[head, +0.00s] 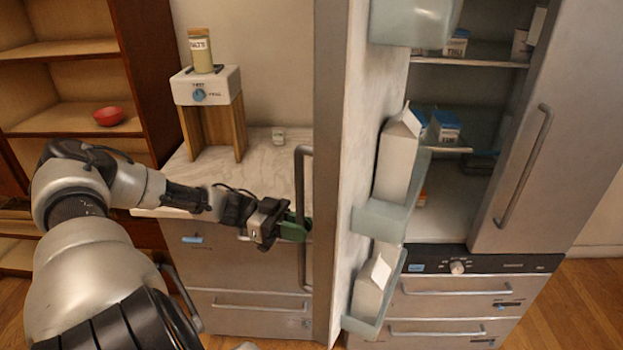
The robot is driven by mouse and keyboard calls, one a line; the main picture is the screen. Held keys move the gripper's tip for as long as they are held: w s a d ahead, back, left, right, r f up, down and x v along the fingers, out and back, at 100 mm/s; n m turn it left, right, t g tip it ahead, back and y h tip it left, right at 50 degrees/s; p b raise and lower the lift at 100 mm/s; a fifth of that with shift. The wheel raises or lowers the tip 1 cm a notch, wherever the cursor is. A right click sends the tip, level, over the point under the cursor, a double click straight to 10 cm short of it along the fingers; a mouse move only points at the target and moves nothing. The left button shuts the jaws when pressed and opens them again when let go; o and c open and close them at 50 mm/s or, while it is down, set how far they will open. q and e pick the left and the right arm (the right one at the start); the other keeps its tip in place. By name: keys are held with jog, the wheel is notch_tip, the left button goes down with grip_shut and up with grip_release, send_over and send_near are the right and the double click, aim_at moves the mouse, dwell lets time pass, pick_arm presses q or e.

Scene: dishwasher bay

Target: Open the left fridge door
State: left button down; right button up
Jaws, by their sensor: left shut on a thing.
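The left fridge door (330,120) stands swung wide open, seen nearly edge-on in the middle of the head view. Its inner side with door shelves faces right. Its vertical handle (304,165) is on the left face of the door. My left gripper (296,228) is at the lower part of this handle, shut on it; the green fingertips partly hide the grip. The fridge interior (440,185) shows to the right of the door. My right gripper is not in view.
White cartons (398,160) stand in the door shelves (385,218). The right fridge door (545,120) has its own handle (524,165). Drawers lie below. A marble counter (260,150) with a small stand and jar is behind my left arm. A shelf holds a red bowl (108,116).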

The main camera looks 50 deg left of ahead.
pick_arm(q)
jog(key=shift+s+a+r, duration=0.1)
jog(key=shift+a+r, duration=0.05)
jog(key=shift+a, duration=1.35)
jog(key=c, duration=1.1)
grip_release()
jog(key=shift+d, duration=0.1)
jog(key=b+v, duration=0.3)
jog(key=v, duration=0.7)
jog(key=shift+s+a, duration=0.15)
jog(key=shift+a, duration=0.25)
